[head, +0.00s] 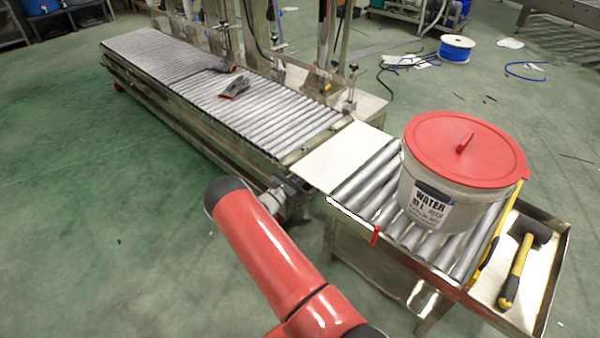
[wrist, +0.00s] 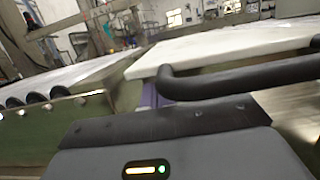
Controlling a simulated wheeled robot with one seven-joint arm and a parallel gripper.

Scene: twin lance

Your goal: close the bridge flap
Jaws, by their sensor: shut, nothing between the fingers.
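The bridge flap (head: 343,157) is a flat white plate between the long roller conveyor (head: 255,105) and the short roller table (head: 375,195). It looks level or nearly so, spanning the gap; I cannot tell whether its far edge rests fully. In the wrist view the flap (wrist: 225,45) shows as a pale panel with its edge towards me. My gripper (head: 284,190) is at the flap's near left corner, low beside the conveyor end, shut and empty. A black bent bar (wrist: 240,80) crosses in front of the flap; what it belongs to is unclear.
A white bucket with a red lid (head: 465,155) stands on the short table. A mallet (head: 520,262) lies in a side tray (head: 550,285). Gloves (head: 235,85) lie on the long conveyor. A steel frame stands behind. The green floor at left is clear.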

